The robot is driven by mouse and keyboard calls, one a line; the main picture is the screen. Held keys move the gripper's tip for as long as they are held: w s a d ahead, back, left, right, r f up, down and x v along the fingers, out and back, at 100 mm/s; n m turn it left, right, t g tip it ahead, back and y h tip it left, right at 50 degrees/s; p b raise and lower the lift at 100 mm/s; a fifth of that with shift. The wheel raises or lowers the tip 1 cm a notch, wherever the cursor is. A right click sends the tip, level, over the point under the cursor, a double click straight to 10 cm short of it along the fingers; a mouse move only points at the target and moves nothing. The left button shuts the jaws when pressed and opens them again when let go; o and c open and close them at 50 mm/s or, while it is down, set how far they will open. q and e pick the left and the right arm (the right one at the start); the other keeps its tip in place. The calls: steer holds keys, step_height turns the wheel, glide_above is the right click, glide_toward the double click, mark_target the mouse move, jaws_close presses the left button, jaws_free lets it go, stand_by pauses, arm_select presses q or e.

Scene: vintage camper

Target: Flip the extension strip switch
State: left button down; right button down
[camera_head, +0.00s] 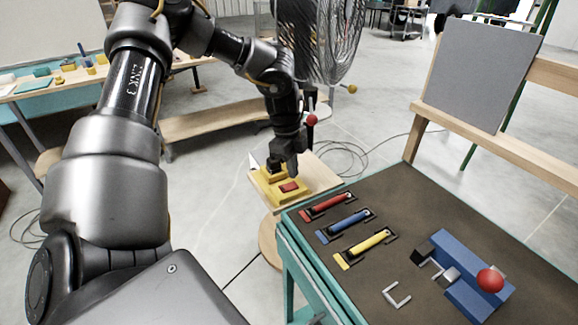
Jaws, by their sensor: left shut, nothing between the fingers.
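The yellow extension strip (268,192) lies on a small wooden stool (318,172), left of the table. A red rocker switch (289,187) sits at the strip's near right part. A dark block shows at the strip's far end, partly behind the gripper. My left gripper (291,170) is shut and empty, pointing down over the strip just beyond the red switch. I cannot tell whether its tips touch the strip. My right gripper is not in view.
The teal-edged table (420,205) at right holds red (328,205), blue (345,224) and yellow (366,247) handled tools. A blue block device with a red ball (490,280) stands near its front. A fan (325,40) stands behind my left arm. Cables lie on the floor.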

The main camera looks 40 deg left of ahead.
mark_target(293, 184)
arm_select(q)
step_height(293, 184, up, 4)
steer(key=shift+r+p, duration=0.1)
steer(key=shift+p, duration=0.55)
stand_by(0.3)
